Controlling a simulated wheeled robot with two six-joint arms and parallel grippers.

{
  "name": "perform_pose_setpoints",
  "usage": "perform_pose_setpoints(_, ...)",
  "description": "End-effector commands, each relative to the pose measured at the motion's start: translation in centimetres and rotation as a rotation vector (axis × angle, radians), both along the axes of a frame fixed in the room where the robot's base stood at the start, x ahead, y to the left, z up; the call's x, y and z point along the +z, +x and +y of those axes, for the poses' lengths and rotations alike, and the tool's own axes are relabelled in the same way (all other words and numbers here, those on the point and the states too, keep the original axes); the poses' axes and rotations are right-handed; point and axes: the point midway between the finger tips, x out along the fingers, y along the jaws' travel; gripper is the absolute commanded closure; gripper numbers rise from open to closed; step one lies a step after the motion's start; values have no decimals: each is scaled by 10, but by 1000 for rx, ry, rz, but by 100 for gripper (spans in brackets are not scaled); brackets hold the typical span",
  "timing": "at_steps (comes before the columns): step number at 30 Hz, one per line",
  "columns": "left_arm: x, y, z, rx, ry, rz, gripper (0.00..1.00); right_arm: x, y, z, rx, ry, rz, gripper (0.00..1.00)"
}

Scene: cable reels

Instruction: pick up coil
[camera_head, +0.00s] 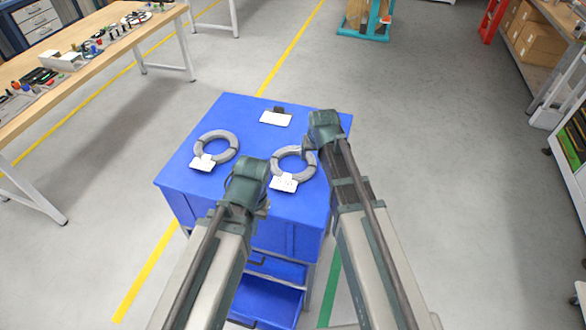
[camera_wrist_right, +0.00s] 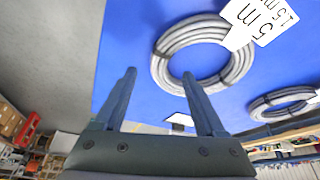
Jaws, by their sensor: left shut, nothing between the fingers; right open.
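Two grey cable coils lie flat on a blue cabinet top (camera_head: 240,112). The left coil (camera_head: 201,147) has dark ties and a white tag. The right coil (camera_head: 281,158) also has a white tag, and my right arm partly covers its right side. My right gripper (camera_head: 311,150) is over that side. My left gripper (camera_head: 250,178) is shut and empty, between the coils and nearer the front edge.
A small white card (camera_head: 275,118) with a dark holder lies at the back of the cabinet top. An open blue drawer (camera_head: 268,300) shows below. A workbench (camera_head: 85,38) with small parts stands at the left, and shelves with boxes (camera_head: 540,42) at the right.

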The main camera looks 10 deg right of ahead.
Motion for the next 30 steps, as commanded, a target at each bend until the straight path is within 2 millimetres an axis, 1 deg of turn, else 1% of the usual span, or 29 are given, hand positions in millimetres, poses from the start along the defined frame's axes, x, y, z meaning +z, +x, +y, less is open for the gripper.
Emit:
perform_pose_setpoints(2, 0, 0, 0, 0, 0, 0, 100, 0, 0, 0, 0, 0, 0, 28)
perform_pose_setpoints(5, -5, 0, 0, 0, 0, 0, 100, -5, 2, 0, 0, 0, 0, 28)
perform_pose_setpoints(16, -45, 0, 0, 2, 0, 0, 100, -45, 19, -1, 0, 0, 0, 28)
perform_pose_setpoints(19, -48, 0, 0, 2, 0, 0, 100, -49, 21, -1, 0, 0, 0, 28)
perform_pose_setpoints(25, -46, 0, 0, 2, 0, 0, 100, -46, 20, -2, 0, 0, 0, 28)
perform_pose_setpoints(26, -46, 0, 0, 2, 0, 0, 100, -46, 20, -2, 0, 0, 0, 29)
perform_pose_setpoints(30, -46, 0, 0, 2, 0, 0, 100, -46, 20, -2, 0, 0, 0, 55)
